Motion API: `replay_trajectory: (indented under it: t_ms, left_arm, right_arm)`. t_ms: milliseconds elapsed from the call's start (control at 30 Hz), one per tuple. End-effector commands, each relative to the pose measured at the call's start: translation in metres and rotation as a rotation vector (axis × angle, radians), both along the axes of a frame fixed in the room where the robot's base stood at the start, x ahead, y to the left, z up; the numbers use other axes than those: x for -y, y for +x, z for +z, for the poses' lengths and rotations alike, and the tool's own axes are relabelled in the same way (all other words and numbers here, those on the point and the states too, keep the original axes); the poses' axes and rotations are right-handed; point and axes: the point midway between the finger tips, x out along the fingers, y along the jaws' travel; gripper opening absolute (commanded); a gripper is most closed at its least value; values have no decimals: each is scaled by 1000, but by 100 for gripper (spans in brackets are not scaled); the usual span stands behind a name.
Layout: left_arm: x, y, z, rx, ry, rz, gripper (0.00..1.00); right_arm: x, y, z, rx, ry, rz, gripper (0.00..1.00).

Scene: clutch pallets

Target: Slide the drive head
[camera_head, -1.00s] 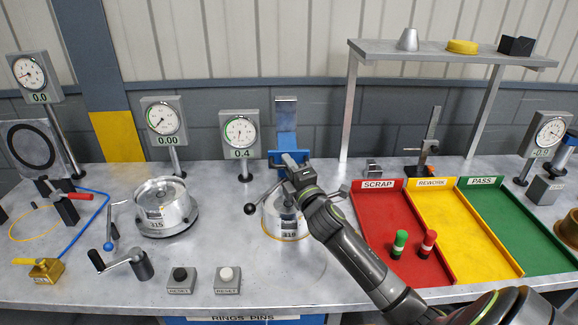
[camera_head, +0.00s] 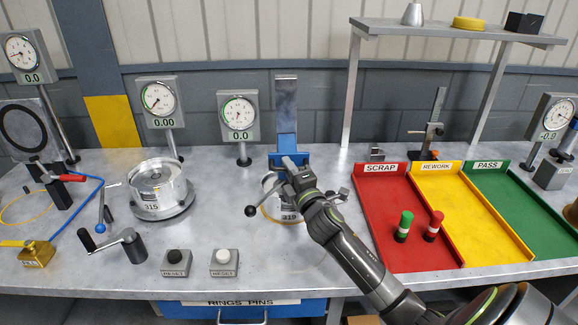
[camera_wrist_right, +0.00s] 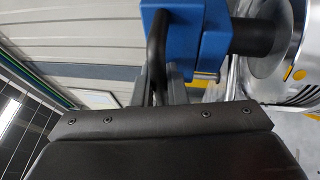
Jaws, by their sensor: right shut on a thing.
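The drive head is a blue block (camera_head: 286,146) on an upright metal slide (camera_head: 286,97) at the middle back of the bench. It also shows in the right wrist view (camera_wrist_right: 212,30), with a dark round spindle (camera_wrist_right: 255,36) leading to a metal part. My right gripper (camera_head: 291,166) is at the front of the drive head, shut on its black bar handle (camera_wrist_right: 156,45). Below it is the round clutch marked 319 (camera_head: 291,214), partly hidden by the gripper and arm. My left gripper is out of view.
A dial gauge (camera_head: 238,114) reading 0.0 stands left of the slide. Another clutch marked 315 (camera_head: 160,190) sits further left. Red scrap (camera_head: 385,200), yellow rework and green pass trays lie to the right. A ball-ended lever (camera_head: 250,211) sticks out beside clutch 319.

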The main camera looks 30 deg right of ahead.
Motion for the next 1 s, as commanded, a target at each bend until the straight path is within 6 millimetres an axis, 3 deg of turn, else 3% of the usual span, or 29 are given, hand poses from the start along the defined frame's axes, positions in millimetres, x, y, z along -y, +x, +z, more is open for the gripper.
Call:
replay_trajectory:
  t_ms: [267, 300, 467, 800, 1000]
  left_arm:
    - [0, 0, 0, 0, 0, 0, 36]
    - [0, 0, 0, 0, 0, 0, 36]
    - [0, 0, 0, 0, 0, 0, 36]
    - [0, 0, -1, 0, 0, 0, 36]
    - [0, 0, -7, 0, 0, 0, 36]
  right_arm:
    - [1, 0, -4, -6, 4, -3, 0]
    - [1, 0, -4, -6, 4, -3, 14]
    - [1, 0, -3, -5, 2, -2, 34]
    - [0, -3, -2, -2, 0, -1, 34]
    - [-3, -25, -7, -2, 0, 0, 34]
